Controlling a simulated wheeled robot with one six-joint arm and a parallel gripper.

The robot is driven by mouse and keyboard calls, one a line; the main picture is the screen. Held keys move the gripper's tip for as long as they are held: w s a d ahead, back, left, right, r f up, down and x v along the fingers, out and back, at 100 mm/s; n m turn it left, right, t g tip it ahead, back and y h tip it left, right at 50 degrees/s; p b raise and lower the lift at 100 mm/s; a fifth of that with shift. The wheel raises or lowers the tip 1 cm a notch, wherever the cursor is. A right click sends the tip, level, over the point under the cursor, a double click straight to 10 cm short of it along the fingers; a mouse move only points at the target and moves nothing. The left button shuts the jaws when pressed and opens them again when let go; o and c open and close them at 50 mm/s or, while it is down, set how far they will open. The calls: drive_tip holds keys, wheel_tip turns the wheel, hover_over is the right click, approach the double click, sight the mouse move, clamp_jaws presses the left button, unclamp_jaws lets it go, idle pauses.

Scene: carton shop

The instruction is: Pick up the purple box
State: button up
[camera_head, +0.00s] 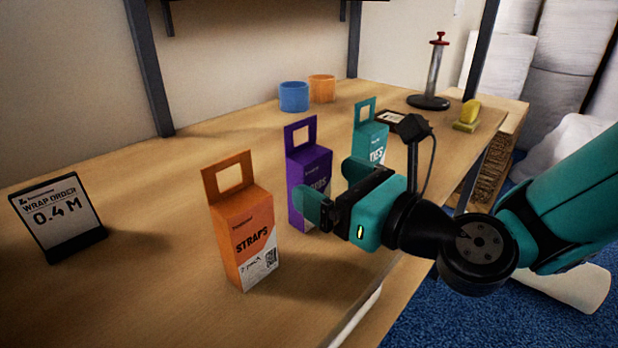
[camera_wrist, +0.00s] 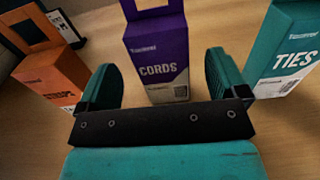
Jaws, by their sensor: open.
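The purple box (camera_head: 312,176) stands upright on the wooden table, between an orange box and a teal box, with a hang tab on top. In the head view my gripper hides part of its front. My gripper (camera_head: 332,188) is open and in front of the purple box. In the wrist view the purple box (camera_wrist: 157,60), marked CORDS, stands ahead between the two teal fingers (camera_wrist: 165,82). The space between the fingers is empty in front of the box, and the fingers do not appear to be closed on it.
The orange STRAPS box (camera_head: 243,228) stands to the left, the teal TIES box (camera_head: 371,140) to the right. A wrap order sign (camera_head: 60,213) is at far left. Blue (camera_head: 294,97) and orange (camera_head: 322,88) rolls stand behind. The table (camera_head: 150,290) is clear at front left.

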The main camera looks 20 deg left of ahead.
sight(319, 177)
drive_tip(key=p+x, duration=0.1)
drive_tip(key=x, duration=0.3)
drive_tip(key=shift+w+a, duration=0.15)
drive_tip(key=shift+a, duration=0.1)
drive_tip(key=c, duration=1)
drive_tip(key=shift+c, duration=0.2)
wheel_tip(319, 177, up, 20)
drive_tip(key=p, duration=0.8)
drive_tip(key=shift+p, duration=0.35)
